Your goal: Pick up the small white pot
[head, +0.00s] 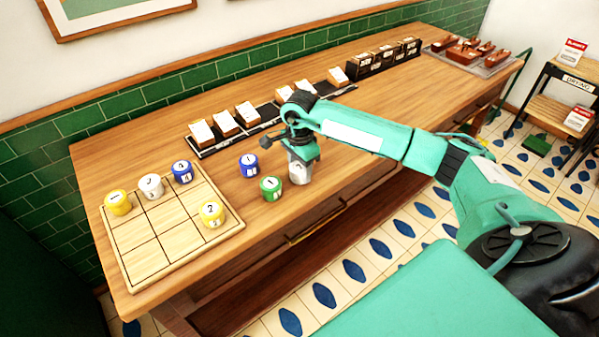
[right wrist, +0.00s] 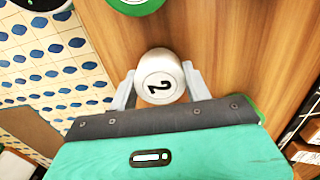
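The small white pot (head: 299,171) stands upright on the wooden table, below my right gripper (head: 299,152) in the head view. In the right wrist view, the white pot (right wrist: 160,76) shows a black 2 on its top. The grey fingers of my right gripper (right wrist: 159,82) lie along its two sides and appear to touch it, so the gripper looks shut on it. Another white pot (head: 151,186) stands on the wooden grid board (head: 155,238) at the left. My left gripper is not in view.
A green pot (head: 271,188) and a blue pot (head: 249,165) stand close to the left of the gripped pot. The board also carries yellow and blue pots. Card holders (head: 226,124) line the back. The table's front edge (head: 330,205) is near.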

